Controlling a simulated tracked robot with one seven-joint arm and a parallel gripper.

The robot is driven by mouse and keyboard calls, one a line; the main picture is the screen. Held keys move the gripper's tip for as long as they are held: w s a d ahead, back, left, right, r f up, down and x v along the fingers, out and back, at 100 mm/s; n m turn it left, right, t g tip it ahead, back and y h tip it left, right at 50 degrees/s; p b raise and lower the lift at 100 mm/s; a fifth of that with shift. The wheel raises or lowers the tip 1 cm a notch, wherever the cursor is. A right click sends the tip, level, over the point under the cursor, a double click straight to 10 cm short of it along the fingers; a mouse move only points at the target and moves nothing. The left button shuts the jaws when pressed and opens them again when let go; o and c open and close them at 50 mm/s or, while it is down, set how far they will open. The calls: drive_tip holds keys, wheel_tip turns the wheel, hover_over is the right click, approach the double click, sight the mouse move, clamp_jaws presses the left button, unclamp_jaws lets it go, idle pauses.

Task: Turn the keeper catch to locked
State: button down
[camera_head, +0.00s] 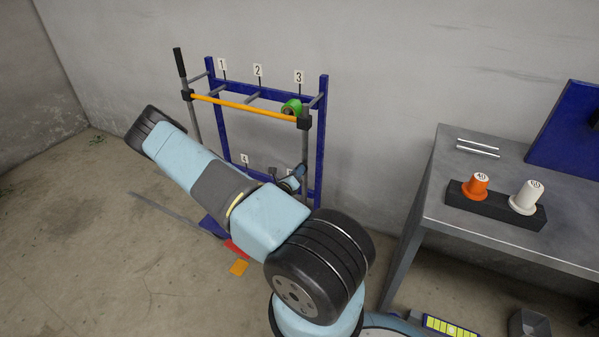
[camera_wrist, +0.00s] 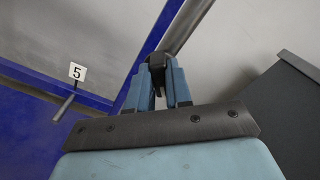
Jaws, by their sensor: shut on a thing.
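My gripper (camera_wrist: 158,72) is shut on a small black piece (camera_wrist: 157,61), which looks like the keeper catch, at a grey metal post (camera_wrist: 184,28). The fingers cover most of this piece, so I cannot read whether it stands at locked. In the head view my gripper (camera_head: 292,181) is low at the right side of the blue rack (camera_head: 322,135), partly behind my arm. The orange keeper bar (camera_head: 245,105) lies across the rack's front between two black end blocks.
A green roll (camera_head: 292,106) hangs near peg label 3. Label 5 (camera_wrist: 77,72) and a peg (camera_wrist: 64,108) are left of my fingers.

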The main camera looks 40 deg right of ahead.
drive_tip(key=shift+w+a+f+n, duration=0.1)
drive_tip(key=shift+f+n, duration=0.05)
drive_tip(key=shift+n, duration=1.5)
drive_tip(key=shift+w+a+f+n, duration=0.1)
drive_tip(key=shift+w+f+n, duration=0.05)
drive_tip(key=shift+n, duration=1.45)
drive_tip(key=shift+w+a+f+n, duration=0.1)
drive_tip(key=shift+f+n, duration=0.05)
drive_tip(key=shift+n, duration=1.5)
drive_tip(key=shift+s, duration=0.1)
drive_tip(key=c, duration=1.3)
unclamp_jaws()
drive_tip(key=shift+o, duration=1.3)
drive_tip(key=shift+d+r, duration=0.1)
drive_tip(key=shift+d, duration=0.05)
drive_tip(key=shift+s, duration=0.1)
